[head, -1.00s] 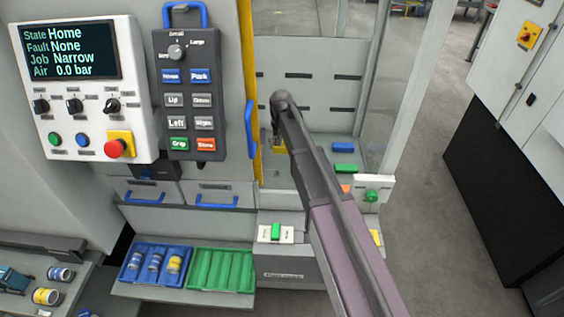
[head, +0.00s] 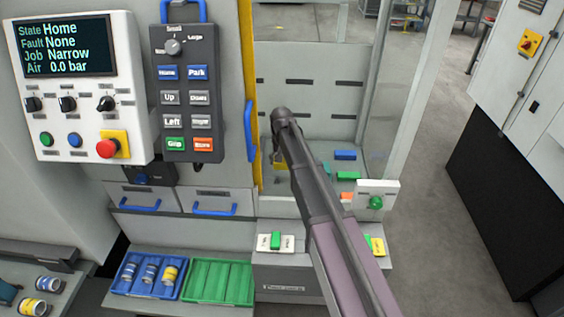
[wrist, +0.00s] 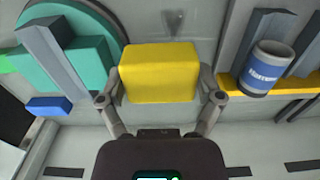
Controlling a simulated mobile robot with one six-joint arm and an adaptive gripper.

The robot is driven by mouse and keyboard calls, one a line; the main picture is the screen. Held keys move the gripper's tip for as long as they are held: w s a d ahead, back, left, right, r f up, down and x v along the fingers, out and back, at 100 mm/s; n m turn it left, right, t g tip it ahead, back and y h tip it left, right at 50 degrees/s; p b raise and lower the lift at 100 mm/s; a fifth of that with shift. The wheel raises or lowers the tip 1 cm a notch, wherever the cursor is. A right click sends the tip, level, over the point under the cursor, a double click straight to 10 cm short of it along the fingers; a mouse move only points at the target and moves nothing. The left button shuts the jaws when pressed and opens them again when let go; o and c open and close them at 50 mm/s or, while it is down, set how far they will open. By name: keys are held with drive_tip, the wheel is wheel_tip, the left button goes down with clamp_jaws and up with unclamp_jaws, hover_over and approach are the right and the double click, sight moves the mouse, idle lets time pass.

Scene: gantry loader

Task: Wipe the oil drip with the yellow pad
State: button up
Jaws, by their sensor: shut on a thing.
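The yellow pad (wrist: 158,72) is held between the two fingers of my gripper (wrist: 160,92) in the wrist view. My gripper is shut on it. A small dark grey smear (wrist: 173,20), which looks like the oil drip, is on the pale surface just beyond the pad, with a gap between them in the picture. I cannot tell whether the pad touches that surface. In the head view a little of the yellow pad (head: 279,166) shows beside the end of my arm, inside the loader bay. My arm hides much of the bay, and the smear cannot be made out there.
In the wrist view, a teal round part with grey bars (wrist: 75,62) is left of the pad. The head view shows a blue handle (head: 250,130) and a glass panel right of the arm.

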sight(282, 181)
wheel_tip(282, 181, down, 7)
drive_tip(key=b, duration=0.7)
drive_tip(key=shift+f, duration=0.15)
drive_tip(key=shift+a+r, duration=0.2)
drive_tip(key=shift+a, duration=1.9)
drive_tip(key=shift+d, duration=2.1)
wheel_tip(282, 181, up, 8)
drive_tip(key=p, duration=0.8)
drive_tip(key=shift+f, duration=0.25)
drive_tip(key=shift+f, duration=0.2)
drive_tip(key=shift+f+b, duration=2.85)
drive_tip(key=shift+b, duration=0.2)
